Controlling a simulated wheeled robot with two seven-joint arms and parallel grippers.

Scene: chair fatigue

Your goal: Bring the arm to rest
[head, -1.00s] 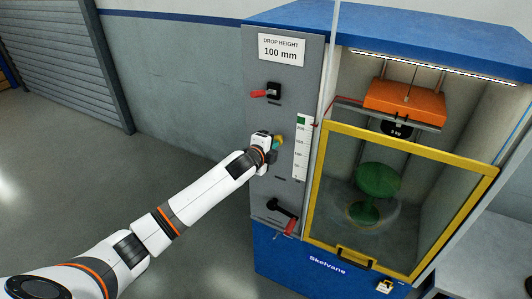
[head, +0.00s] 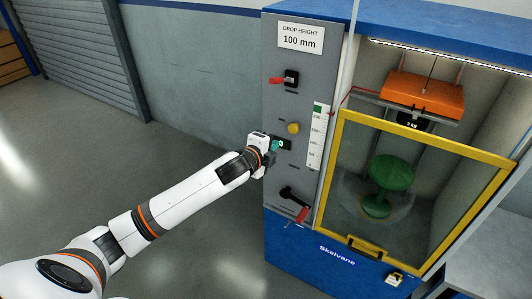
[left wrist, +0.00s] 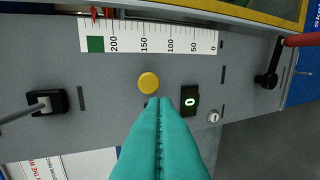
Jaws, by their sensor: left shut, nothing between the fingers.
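My left arm comes in from the left in the head view, and its gripper (head: 276,146) is in front of the grey control panel (head: 284,107). In the left wrist view its teal fingers (left wrist: 160,104) are closed together with nothing between them. They point at the panel near a yellow round knob (left wrist: 148,82) and a small black counter (left wrist: 189,100) showing a green 0. I cannot tell whether the fingertips touch the panel. In the head view the yellow knob (head: 293,128) shows just above the gripper. My right gripper is not in view.
The blue-and-grey test machine holds a green stool (head: 391,172) behind a yellow-framed door (head: 424,129), under an orange weight carriage (head: 425,95). Red-handled levers stick out at the panel's top (head: 283,79) and bottom (head: 297,208). Open floor (head: 190,245) lies left of the machine.

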